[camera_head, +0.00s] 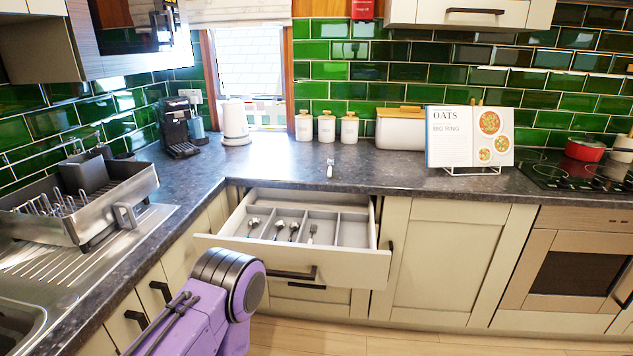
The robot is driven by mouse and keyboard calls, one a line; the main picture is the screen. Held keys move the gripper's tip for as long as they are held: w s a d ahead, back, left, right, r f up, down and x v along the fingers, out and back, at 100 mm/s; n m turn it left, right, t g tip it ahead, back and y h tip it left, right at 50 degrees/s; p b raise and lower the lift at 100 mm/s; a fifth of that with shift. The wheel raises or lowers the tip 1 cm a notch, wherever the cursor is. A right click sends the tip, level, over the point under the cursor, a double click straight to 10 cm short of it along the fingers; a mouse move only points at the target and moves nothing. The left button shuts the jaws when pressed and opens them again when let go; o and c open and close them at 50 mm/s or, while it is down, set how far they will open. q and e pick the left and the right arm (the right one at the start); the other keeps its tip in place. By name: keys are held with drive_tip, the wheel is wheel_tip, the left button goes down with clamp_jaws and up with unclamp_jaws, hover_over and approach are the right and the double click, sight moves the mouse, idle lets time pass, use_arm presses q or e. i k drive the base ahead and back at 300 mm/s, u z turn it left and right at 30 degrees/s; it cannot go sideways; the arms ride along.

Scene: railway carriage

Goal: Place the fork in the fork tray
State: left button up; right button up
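A small silver piece of cutlery, which looks like the fork (330,169), lies on the dark worktop behind the open drawer. It is too small to make out its tines. The drawer (375,262) holds a grey divided tray (353,233). Several spoons (279,228) lie in its left and middle compartments. A fork-like piece (312,233) lies in a compartment right of them. The rightmost compartment looks empty. My purple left arm comes in from the lower left, in front of the drawer's left corner. Its gripper does not show. My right gripper is out of view.
A dish rack (120,190) stands by the sink at left. A coffee machine (180,128), a white kettle (235,122), several canisters (326,127) and a cookbook (468,137) stand along the back. The worktop around the loose cutlery is clear. The drawer sticks out over the floor.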

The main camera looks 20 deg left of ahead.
sight(326, 243)
drive_tip(key=k, duration=0.2)
drive_tip(key=z, duration=1.15)
drive_tip(key=i, duration=1.15)
drive_tip(key=u, duration=1.7)
